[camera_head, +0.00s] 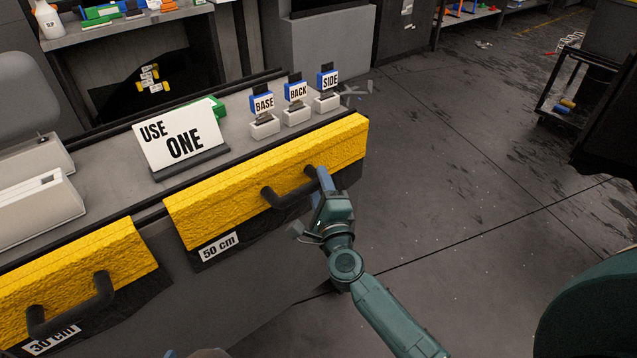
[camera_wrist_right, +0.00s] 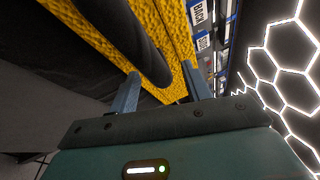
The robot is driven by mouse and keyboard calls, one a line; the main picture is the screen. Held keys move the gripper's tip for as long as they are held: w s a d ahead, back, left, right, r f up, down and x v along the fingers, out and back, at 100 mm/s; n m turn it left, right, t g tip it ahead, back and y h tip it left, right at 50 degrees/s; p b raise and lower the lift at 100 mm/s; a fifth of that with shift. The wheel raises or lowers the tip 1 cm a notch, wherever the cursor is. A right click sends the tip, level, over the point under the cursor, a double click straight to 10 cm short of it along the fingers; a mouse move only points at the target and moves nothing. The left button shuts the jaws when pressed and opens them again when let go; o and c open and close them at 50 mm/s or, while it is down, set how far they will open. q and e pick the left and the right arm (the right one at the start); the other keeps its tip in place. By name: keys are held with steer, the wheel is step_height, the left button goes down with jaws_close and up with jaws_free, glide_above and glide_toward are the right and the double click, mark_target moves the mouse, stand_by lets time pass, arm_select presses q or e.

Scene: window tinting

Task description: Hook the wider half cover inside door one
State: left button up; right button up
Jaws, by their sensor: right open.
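The wider half cover (camera_head: 270,180) is a rough yellow block labelled 50 cm, with a dark bar handle on its front. It hangs over the front edge of the grey counter. My right gripper (camera_head: 320,178) is open at the right end of that handle (camera_head: 288,192). In the right wrist view, the handle (camera_wrist_right: 135,35) runs down between my two blue fingers (camera_wrist_right: 160,88), with the yellow cover (camera_wrist_right: 90,25) behind it. Whether the fingers touch the handle is unclear. The narrower half cover (camera_head: 75,275), labelled 30 cm, hangs to the left. No door is recognisable.
A sign (camera_head: 180,130) reading USE ONE stands on the counter. Blocks marked BASE (camera_head: 263,106), BACK (camera_head: 297,94) and SIDE (camera_head: 328,80) stand in small holders to its right. A dark cart (camera_head: 580,110) stands at the far right. The floor (camera_head: 470,180) between is open.

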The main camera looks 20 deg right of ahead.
mark_target(313, 155)
steer(key=shift+w+r, duration=0.1)
steer(key=shift+w, duration=0.45)
steer(key=shift+c, duration=0.6)
jaws_close()
steer(key=shift+r, duration=0.1)
steer(key=shift+r+p, duration=1.35)
steer(key=shift+p, duration=0.15)
steer(key=shift+s+d, duration=0.1)
steer(key=s+d, duration=0.2)
steer(key=s, duration=0.5)
steer(key=shift+s+d+p, duration=0.15)
steer(key=shift+d+p, duration=0.15)
steer(key=shift+p, duration=0.15)
